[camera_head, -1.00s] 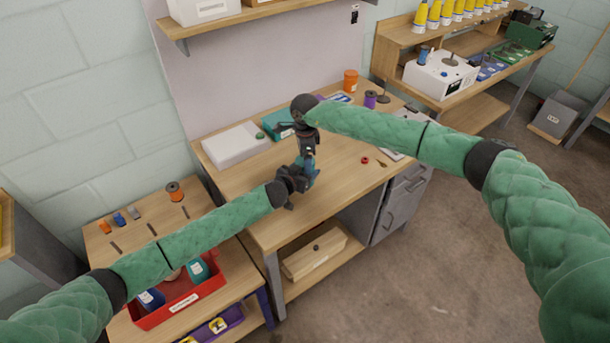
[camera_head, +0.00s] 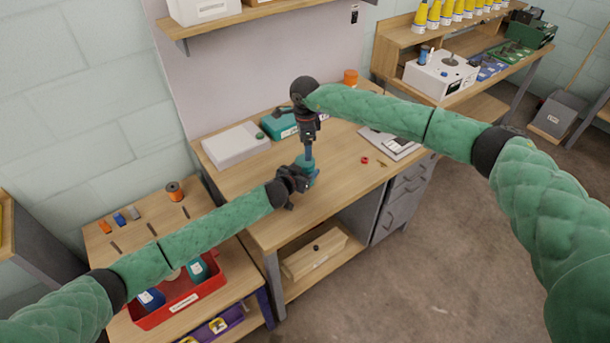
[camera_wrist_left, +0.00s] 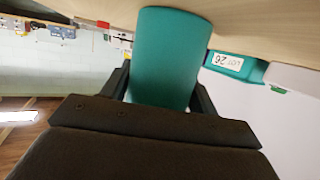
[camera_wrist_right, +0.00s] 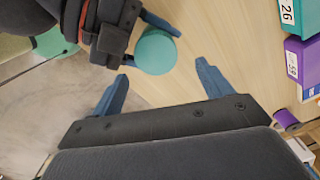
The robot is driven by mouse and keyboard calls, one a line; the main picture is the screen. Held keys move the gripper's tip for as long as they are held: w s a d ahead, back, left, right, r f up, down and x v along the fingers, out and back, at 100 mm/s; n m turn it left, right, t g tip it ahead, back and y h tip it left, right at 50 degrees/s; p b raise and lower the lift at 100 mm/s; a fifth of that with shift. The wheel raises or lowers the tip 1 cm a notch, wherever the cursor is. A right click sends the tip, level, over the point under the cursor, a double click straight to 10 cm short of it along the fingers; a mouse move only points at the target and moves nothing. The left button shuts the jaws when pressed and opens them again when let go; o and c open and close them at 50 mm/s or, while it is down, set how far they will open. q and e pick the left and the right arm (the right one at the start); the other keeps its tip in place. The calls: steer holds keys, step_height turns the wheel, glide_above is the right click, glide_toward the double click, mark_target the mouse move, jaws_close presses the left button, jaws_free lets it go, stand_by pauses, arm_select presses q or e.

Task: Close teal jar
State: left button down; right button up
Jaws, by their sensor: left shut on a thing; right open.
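The teal jar (camera_head: 309,168) stands upright over the front of the workbench. My left gripper (camera_head: 297,180) is shut on its side; the left wrist view shows the jar's smooth teal wall (camera_wrist_left: 170,55) between the fingers. The right wrist view shows a flat teal disc (camera_wrist_right: 155,52) on top of the jar; I cannot tell how tightly it sits. My right gripper (camera_head: 309,155) points down just above the jar. Its fingers (camera_wrist_right: 157,88) are open and apart, with the disc beyond their tips and nothing held between them.
A white box (camera_head: 237,148) and a teal box (camera_head: 280,126) stand at the back of the bench. A small red ring (camera_head: 364,160) and a white-and-grey item (camera_head: 390,142) lie to the right. A red bin (camera_head: 178,302) is on the lower left table.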

mark_target(305, 172)
steer(key=r, duration=0.1)
steer(key=w+r, duration=0.1)
steer(key=shift+d+r, duration=0.25)
steer(key=shift+r, duration=0.1)
steer(key=shift+s+r+n, duration=0.15)
steer(key=shift+s+n, duration=0.05)
steer(key=shift+n, duration=0.3)
steer(key=shift+s+a+f+n, duration=0.2)
steer(key=shift+s+n, duration=0.2)
steer(key=shift+n, duration=0.6)
steer(key=shift+s+a+n, duration=0.1)
steer(key=shift+s+n, duration=0.05)
steer(key=shift+n, duration=0.95)
steer(key=shift+f, duration=0.1)
steer(key=shift+f, duration=3.9)
steer(key=c, duration=1)
steer(key=shift+m, duration=1.6)
